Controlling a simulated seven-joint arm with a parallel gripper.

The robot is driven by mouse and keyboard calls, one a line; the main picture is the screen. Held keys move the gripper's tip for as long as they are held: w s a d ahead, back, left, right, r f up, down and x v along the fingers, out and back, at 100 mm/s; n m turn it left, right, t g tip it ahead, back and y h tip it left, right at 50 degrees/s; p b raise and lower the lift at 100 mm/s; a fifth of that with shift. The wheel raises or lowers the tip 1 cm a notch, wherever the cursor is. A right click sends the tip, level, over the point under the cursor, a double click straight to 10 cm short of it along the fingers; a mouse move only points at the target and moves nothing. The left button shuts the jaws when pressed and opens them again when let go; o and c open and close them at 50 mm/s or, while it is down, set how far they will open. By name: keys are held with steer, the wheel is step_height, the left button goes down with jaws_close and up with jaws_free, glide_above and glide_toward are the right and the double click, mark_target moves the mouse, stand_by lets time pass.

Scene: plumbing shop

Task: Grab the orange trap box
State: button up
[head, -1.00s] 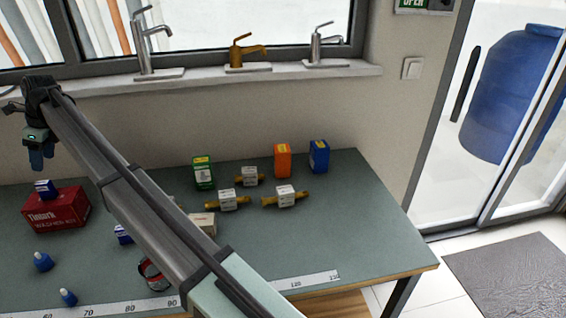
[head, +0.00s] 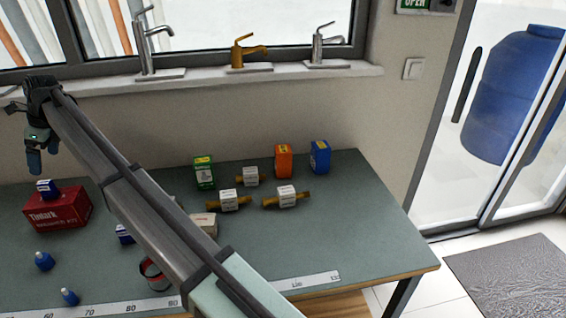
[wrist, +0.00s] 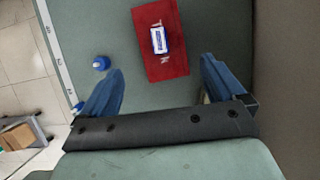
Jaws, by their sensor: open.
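The orange trap box (head: 283,161) stands upright at the back right of the workbench, between a green box (head: 204,173) and a blue box (head: 320,156). My gripper (head: 33,162) is at the far left of the head view, high above the bench and far from the orange box. In the wrist view my gripper (wrist: 162,90) has its two blue fingers wide apart, with nothing between them. Below them lies a red washer kit box (wrist: 172,62) with a small blue and white box (wrist: 158,39) on top. The orange box does not show in the wrist view.
Several brass fittings with white labels, such as one fitting (head: 286,197), lie in front of the orange box. Blue bottles (head: 44,261) stand at the front left. My arm crosses over the bench middle. Faucets (head: 243,54) stand on the windowsill behind.

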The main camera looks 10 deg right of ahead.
steer(key=w+d+h, duration=0.1)
steer(key=w+d, duration=0.3)
steer(key=d, duration=0.4)
steer(key=w+d, duration=0.4)
steer(key=d, duration=0.4)
steer(key=h, duration=0.3)
glide_above(283, 149)
steer(key=f, duration=0.1)
steer(key=shift+m, duration=0.3)
steer(key=f, duration=0.8)
steer(key=shift+w+a+f, duration=0.15)
steer(key=shift+w, duration=0.15)
steer(key=shift+s+d+f, duration=0.1)
steer(key=shift+f, duration=1.2)
steer(key=shift+s+d+f, duration=0.1)
steer(key=shift+f, duration=1.2)
steer(key=c, duration=1.2)
